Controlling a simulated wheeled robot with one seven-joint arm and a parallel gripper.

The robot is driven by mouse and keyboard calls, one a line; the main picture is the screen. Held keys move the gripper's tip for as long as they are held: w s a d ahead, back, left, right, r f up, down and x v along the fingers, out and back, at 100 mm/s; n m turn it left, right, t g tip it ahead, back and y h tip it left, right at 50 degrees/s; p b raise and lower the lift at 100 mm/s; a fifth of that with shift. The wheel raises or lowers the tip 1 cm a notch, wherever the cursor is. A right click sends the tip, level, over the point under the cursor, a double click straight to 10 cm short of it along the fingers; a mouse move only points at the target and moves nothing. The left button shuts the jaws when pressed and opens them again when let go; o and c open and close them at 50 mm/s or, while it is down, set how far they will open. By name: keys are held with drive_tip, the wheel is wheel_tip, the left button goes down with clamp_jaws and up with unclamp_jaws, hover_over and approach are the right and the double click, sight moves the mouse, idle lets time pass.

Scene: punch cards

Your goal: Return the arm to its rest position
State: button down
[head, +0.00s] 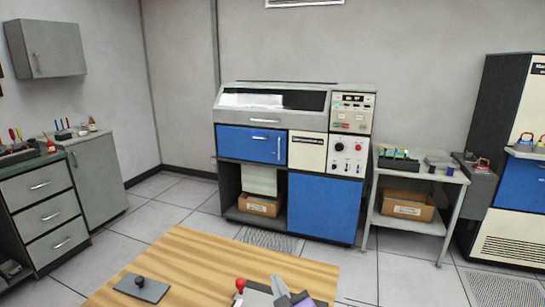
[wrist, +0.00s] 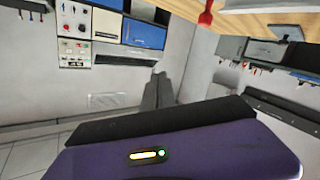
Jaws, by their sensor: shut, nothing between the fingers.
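My gripper (wrist: 158,80) shows in the wrist view as two dark fingers close together beyond the purple wrist housing, with nothing between them. In the head view, part of my gripper (head: 279,284) shows at the bottom edge, grey with a purple part behind it. It is over or beside the right part of the wooden table (head: 205,255); I cannot tell its height or whether it touches anything. The rest of my arm is out of the head view.
A red-knobbed lever (head: 239,286) stands on the table close to my gripper. A dark plate with a black knob (head: 141,285) lies to the left. A blue and grey machine (head: 325,208) stands behind the table, a side table (head: 453,178) to its right. Drawers (head: 45,205) stand left.

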drive_tip(key=s+d+m+h, duration=0.1)
drive_tip(key=s+d, duration=0.5)
drive_tip(key=s, duration=1)
drive_tip(key=s+d+m+h, duration=0.1)
drive_tip(key=s+d+m, duration=0.3)
drive_tip(key=s, duration=1.2)
drive_tip(key=s+d+f+m+g+h, duration=0.1)
drive_tip(key=s+d, duration=0.7)
drive_tip(key=s, duration=0.9)
drive_tip(key=shift+d+m+h, duration=0.35)
drive_tip(key=shift+m+h, duration=0.15)
drive_tip(key=shift+m, duration=0.3)
